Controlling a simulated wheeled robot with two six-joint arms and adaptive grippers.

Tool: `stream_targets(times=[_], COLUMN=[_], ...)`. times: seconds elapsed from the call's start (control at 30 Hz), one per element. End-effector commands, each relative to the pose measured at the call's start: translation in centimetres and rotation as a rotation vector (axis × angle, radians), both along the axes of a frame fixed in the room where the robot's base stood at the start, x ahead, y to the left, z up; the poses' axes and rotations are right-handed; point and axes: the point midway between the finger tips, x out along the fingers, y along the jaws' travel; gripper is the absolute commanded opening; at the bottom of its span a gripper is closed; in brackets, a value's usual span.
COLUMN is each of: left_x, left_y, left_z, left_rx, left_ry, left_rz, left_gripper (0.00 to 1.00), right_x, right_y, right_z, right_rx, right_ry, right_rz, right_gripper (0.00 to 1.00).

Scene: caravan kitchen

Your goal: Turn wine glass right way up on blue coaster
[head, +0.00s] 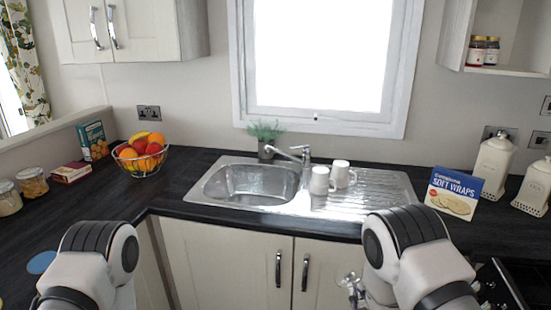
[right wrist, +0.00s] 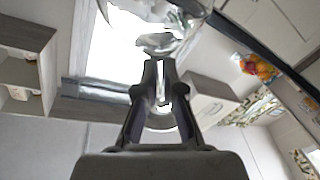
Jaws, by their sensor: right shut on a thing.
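The blue coaster (head: 41,262) lies flat on the dark worktop at the lower left of the head view, with nothing on it. My right gripper (right wrist: 160,75) is shut on the clear wine glass (right wrist: 158,42), seen beyond the fingertips in the right wrist view. In the head view the wine glass (head: 352,284) shows small in front of the cupboard doors, beside my right arm, far to the right of the coaster. The gripper itself is mostly hidden there. I cannot tell which way up the glass is. My left gripper is out of view; only its arm shows.
A steel sink (head: 250,185) with two white mugs (head: 320,180) on its drainer is at the back. A fruit bowl (head: 141,156), jars (head: 32,182) and boxes (head: 93,140) stand at the left. Worktop around the coaster is clear.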

Motion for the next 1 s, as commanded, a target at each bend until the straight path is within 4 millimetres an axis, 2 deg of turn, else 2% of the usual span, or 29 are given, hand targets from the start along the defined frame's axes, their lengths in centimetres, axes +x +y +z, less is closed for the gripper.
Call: stream_targets(times=[0.03, 0.1, 0.27, 0.5, 0.6, 0.77, 1.0], left_x=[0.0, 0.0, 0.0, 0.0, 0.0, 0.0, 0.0], left_y=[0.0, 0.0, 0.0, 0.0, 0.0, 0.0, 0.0], left_z=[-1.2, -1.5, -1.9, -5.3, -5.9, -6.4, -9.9], left_rx=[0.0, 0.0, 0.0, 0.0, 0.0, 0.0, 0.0], left_ry=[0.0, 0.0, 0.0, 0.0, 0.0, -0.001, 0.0], left_rz=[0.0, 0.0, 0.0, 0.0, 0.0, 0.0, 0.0], left_gripper=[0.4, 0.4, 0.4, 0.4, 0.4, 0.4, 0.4], right_x=[0.1, 0.0, 0.0, 0.0, 0.1, 0.0, 0.0], right_y=[0.0, 0.0, 0.0, 0.0, 0.0, 0.0, 0.0], right_z=[-0.5, -0.3, -0.2, -0.6, -0.4, -0.3, -0.6], right_rx=[-0.092, -0.206, -0.328, -0.838, -1.003, -1.125, -1.644], right_ry=[-0.003, -0.003, -0.003, -0.006, -0.006, -0.005, -0.01], right_rz=[0.0, 0.0, 0.0, -0.002, -0.001, -0.001, -0.003], right_gripper=[0.0, 0.0, 0.0, 0.0, 0.0, 0.0, 0.0])
